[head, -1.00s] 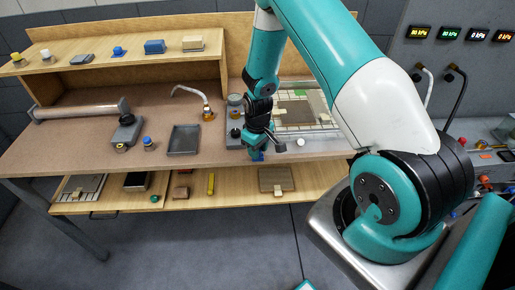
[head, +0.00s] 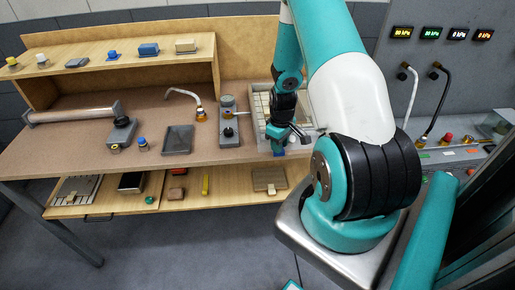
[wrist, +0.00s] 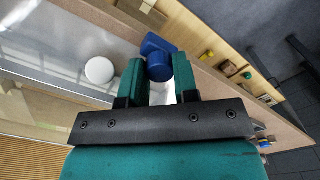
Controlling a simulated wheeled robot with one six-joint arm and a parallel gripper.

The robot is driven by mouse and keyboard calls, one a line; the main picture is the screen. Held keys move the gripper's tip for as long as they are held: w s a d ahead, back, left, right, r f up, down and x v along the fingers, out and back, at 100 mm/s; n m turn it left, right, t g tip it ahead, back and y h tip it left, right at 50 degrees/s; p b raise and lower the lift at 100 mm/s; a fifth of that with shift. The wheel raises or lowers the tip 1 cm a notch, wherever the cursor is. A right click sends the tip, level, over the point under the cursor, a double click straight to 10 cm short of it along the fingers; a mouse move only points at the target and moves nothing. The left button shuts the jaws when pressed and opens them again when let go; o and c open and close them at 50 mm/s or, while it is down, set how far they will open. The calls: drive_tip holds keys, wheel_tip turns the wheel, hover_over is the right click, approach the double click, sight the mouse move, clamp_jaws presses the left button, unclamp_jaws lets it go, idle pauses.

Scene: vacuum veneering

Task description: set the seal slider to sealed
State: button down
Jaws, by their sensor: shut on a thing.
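A blue slider knob (wrist: 159,60) sits between the two green fingers of my gripper (wrist: 160,80) in the wrist view. My gripper is shut on it. In the head view my gripper (head: 281,143) is at the front edge of the bench, with the blue piece (head: 278,152) just below it. The vacuum press frame (head: 262,133) lies behind my gripper, partly hidden by my arm. The slider's track and any sealed marking cannot be made out.
A white round disc (wrist: 99,70) lies beside my fingers. A grey block with knobs (head: 228,128) stands left of the press, and a grey tray (head: 177,140) further left. An open shelf with a wooden block (head: 269,179) lies below the bench edge.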

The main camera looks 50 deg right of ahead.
drive_tip(key=shift+d+r, duration=0.1)
drive_tip(key=shift+d, duration=0.05)
drive_tip(key=c, duration=0.9)
unclamp_jaws()
drive_tip(key=shift+o, duration=0.2)
